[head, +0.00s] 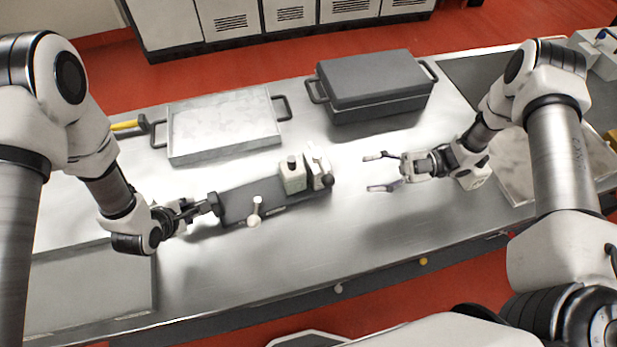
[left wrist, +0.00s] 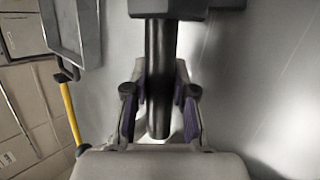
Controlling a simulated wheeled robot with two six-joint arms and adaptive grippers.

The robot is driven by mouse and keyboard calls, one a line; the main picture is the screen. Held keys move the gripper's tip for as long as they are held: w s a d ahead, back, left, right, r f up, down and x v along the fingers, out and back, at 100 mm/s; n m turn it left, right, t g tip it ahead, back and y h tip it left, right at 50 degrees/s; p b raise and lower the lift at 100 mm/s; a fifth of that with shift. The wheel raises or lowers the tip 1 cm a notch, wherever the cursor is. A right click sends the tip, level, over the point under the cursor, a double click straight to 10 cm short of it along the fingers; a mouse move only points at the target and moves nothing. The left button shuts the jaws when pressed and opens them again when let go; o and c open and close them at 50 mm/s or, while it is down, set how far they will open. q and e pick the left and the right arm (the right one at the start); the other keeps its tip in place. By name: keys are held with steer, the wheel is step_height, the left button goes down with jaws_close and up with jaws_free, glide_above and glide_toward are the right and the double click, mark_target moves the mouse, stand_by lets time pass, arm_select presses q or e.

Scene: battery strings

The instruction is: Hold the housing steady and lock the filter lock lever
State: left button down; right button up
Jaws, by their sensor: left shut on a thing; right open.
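The housing (head: 236,205) is a long dark grey block in the middle of the bench, with a dark round handle at its left end. A white lever (head: 254,212) with a rounded knob sticks out at its front side. White blocks (head: 293,174) sit on its right end. My left gripper (head: 196,209) is shut on the handle. The left wrist view shows the dark handle (left wrist: 160,80) between the purple finger pads of my left gripper (left wrist: 160,112). My right gripper (head: 372,172) is open and empty, to the right of the housing and apart from it.
A grey metal tray (head: 225,152) with handles lies behind the housing. A dark lidded case (head: 375,85) stands at the back. The bench front, right of centre, is clear.

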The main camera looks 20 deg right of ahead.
mark_target(328, 179)
steer(key=a, duration=0.7)
steer(key=w+a, duration=0.1)
steer(key=a, duration=0.3)
jaws_close()
